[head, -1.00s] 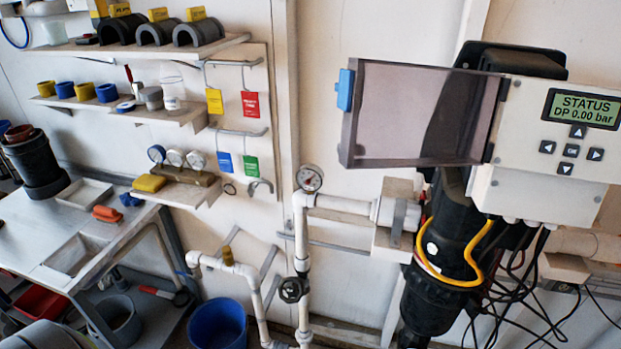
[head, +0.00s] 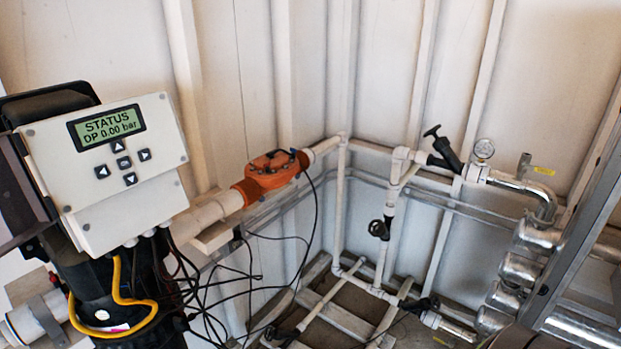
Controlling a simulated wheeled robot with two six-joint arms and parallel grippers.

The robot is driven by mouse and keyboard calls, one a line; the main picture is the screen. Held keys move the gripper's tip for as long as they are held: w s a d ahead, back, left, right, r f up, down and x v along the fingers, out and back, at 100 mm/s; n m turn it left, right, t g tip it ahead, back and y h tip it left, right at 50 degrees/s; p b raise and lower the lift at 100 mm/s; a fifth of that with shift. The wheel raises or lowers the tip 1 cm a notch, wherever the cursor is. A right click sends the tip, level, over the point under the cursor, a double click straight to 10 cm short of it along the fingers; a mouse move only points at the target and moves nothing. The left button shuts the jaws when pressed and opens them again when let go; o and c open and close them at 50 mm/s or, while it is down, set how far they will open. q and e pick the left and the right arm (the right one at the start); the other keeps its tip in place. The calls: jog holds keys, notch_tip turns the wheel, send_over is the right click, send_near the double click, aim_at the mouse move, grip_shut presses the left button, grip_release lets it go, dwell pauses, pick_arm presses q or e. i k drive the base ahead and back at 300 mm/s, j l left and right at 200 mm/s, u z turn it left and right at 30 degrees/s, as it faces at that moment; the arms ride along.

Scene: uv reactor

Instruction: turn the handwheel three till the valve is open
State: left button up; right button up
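A small black handwheel (head: 378,228) sits on a vertical white pipe right of the middle in the head view. A black T-shaped handle (head: 440,145) stands tilted on the upper pipe to its right. Another dark valve part (head: 418,305) is low on the bottom pipe. I see no number on any of them, so I cannot tell which is handwheel three or whether its valve is open. Neither of my grippers is in view.
A control box (head: 112,160) at the left reads "STATUS DP 0.00 bar". An orange flow meter (head: 272,170) sits on the wall pipe. Loose black cables hang below the box.

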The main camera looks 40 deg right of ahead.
aim_at(433, 301)
jog(key=z, duration=2.25)
jog(key=i+l+z, duration=0.7)
jog(key=i+l, duration=0.25)
